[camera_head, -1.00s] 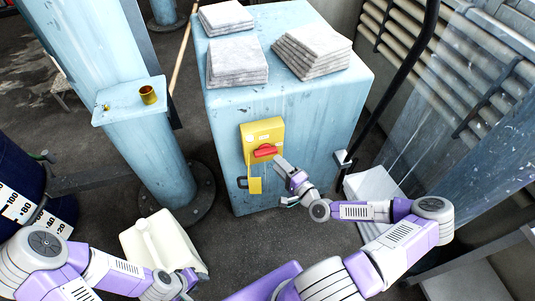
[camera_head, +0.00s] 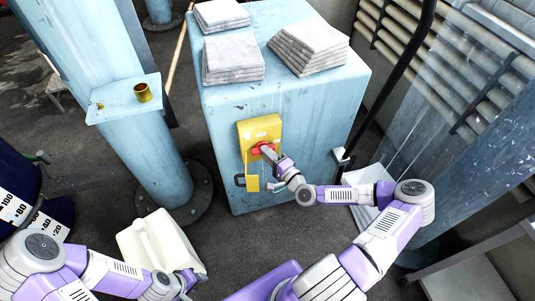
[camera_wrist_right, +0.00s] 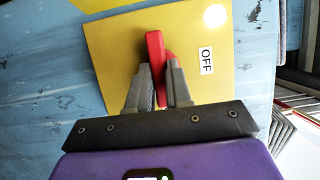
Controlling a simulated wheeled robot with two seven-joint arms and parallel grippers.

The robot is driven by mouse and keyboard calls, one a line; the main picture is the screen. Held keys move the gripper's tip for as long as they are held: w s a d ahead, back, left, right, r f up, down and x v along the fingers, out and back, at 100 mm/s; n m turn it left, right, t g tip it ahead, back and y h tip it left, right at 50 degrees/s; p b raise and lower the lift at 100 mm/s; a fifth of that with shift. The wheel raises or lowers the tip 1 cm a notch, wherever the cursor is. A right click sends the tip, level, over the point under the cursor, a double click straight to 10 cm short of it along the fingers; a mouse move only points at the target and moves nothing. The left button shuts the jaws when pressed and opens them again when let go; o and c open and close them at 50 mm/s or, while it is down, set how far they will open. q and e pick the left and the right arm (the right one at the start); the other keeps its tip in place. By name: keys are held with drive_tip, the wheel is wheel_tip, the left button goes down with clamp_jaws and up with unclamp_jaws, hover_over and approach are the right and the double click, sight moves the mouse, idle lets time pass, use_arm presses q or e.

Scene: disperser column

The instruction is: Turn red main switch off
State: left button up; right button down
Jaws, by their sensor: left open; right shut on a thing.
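The red main switch (camera_head: 261,148) is a red handle on a yellow box (camera_head: 258,128) on the front of a light-blue cabinet (camera_head: 290,175). In the right wrist view the red handle (camera_wrist_right: 155,58) stands between the fingers of my right gripper (camera_wrist_right: 161,82), which is shut on it. In the head view my right gripper (camera_head: 270,154) covers part of the handle. My left gripper (camera_head: 186,283) is at the bottom, open, beside a white canister.
A yellow padlock-like tag (camera_head: 252,184) hangs below the box. Stacked grey slabs (camera_head: 308,45) lie on the cabinet top. A blue column with a small shelf (camera_head: 125,98) holding a brass cup (camera_head: 144,93) stands left. The white canister (camera_head: 150,240) stands on the floor.

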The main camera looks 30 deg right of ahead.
drive_tip(key=shift+w+a+r+n+g+h+p, duration=0.15)
drive_tip(key=shift+n+g+h+p, duration=0.65)
drive_tip(key=shift+n+p, duration=1)
drive_tip(key=shift+s+a+r+n+g+h+p, duration=0.15)
drive_tip(key=shift+n+g+h+p, duration=0.75)
drive_tip(key=shift+n, duration=1.45)
drive_tip(key=shift+w+a+r+n+g+h+p, duration=0.15)
drive_tip(key=shift+n+g+h+p, duration=0.55)
drive_tip(key=shift+n+p, duration=1.35)
drive_tip(key=shift+d+h, duration=0.1)
drive_tip(key=shift+h, duration=0.2)
drive_tip(key=c, duration=1)
unclamp_jaws()
drive_tip(key=shift+c, duration=0.2)
